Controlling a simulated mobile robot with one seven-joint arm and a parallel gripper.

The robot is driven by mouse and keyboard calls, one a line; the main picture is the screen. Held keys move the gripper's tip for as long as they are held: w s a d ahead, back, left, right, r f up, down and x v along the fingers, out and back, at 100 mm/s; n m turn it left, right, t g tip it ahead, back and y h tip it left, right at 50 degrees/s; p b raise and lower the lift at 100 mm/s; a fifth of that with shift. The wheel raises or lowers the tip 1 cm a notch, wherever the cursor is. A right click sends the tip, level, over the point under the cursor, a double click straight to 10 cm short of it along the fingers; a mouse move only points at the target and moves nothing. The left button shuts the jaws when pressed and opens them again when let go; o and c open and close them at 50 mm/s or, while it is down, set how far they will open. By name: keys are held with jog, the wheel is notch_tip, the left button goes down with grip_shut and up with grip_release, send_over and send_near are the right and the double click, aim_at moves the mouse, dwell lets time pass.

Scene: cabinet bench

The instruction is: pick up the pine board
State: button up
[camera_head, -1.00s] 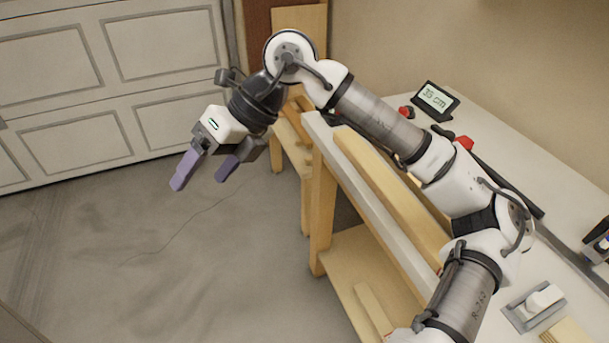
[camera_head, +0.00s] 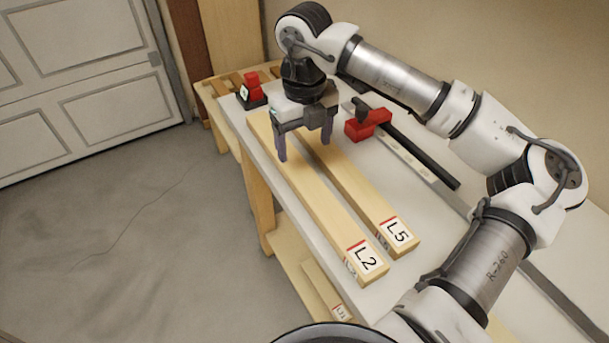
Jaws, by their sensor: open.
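Two long pale wooden boards lie side by side on the bench, labelled L2 (camera_head: 318,205) and L5 (camera_head: 362,192). I cannot tell from the labels which one is the pine board. My gripper (camera_head: 304,147) is open and empty, pointing down over the far part of the boards. Its left finger shows in front of the L2 board and its right finger in front of the L5 board. Its height above them is hard to tell, and it hides part of both far ends.
The white bench (camera_head: 290,209) carries a red and black clamp (camera_head: 368,124) with a long dark bar right of the boards. A small red and black item (camera_head: 251,91) stands at the far left corner. Another labelled board (camera_head: 322,287) lies on the lower shelf. Floor left is clear.

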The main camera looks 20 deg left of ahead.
aim_at(303, 175)
notch_tip(303, 175, down, 3)
jog(key=shift+f, duration=0.1)
jog(key=shift+s+a+f+p, duration=0.1)
jog(key=shift+f+p, duration=0.6)
jog(key=shift+f, duration=0.6)
jog(key=shift+s+f+p, duration=0.1)
jog(key=shift+f+p, duration=0.55)
jog(key=shift+f, duration=0.65)
jog(key=shift+c, duration=0.2)
jog(key=c, duration=1.3)
jog(key=shift+w+r, duration=0.1)
notch_tip(303, 175, up, 20)
jog(key=b, duration=0.3)
jog(key=shift+b, duration=0.4)
